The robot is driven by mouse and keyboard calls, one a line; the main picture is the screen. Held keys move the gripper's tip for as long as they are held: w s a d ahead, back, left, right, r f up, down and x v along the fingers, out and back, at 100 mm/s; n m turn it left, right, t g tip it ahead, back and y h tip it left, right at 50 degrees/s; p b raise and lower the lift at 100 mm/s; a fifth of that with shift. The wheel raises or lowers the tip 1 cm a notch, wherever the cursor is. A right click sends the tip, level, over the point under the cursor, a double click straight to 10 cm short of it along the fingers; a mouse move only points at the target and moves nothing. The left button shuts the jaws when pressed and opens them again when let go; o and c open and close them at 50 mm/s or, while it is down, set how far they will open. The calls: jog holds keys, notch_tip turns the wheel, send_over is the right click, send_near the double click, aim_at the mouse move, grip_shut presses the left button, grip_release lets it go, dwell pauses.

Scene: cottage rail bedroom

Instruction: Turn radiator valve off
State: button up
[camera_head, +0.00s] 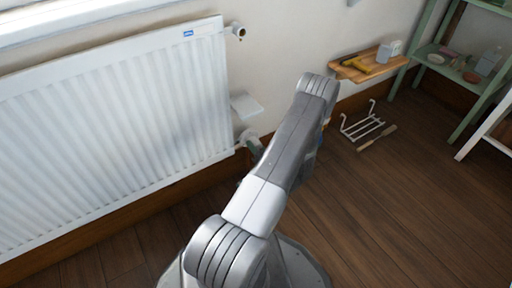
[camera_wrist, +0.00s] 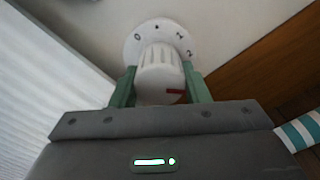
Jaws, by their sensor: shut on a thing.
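The white ribbed radiator valve knob (camera_wrist: 160,72) is between the two green fingers of my gripper (camera_wrist: 158,84) in the wrist view. The fingers are shut on its sides. A white dial plate (camera_wrist: 157,31) behind the knob carries a 0, a small mark and further marks towards the right. A red mark on the knob shows at its lower right, near the right finger. In the head view, the white radiator (camera_head: 120,125) is on the left, and the valve area (camera_head: 248,139) is at its lower right corner. My arm hides the gripper there.
A wooden wall shelf (camera_head: 366,66) with small items is at the upper right. A white wire rack (camera_head: 362,124) and a wooden-handled tool (camera_head: 376,138) are below it. A green shelf unit (camera_head: 462,70) stands at the far right. The wooden floor at lower right is clear.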

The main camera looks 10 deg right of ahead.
jog(key=n, duration=0.6)
jog(key=shift+d+n, duration=0.1)
jog(key=shift+n, duration=0.2)
jog(key=n, duration=0.7)
jog(key=shift+d, duration=0.1)
jog(key=n, duration=0.7)
jog(key=shift+d+n, duration=0.1)
jog(key=shift+n, duration=0.2)
jog(key=n, duration=0.6)
jog(key=shift+r, duration=0.1)
jog(key=shift+n, duration=0.4)
jog(key=o, duration=1)
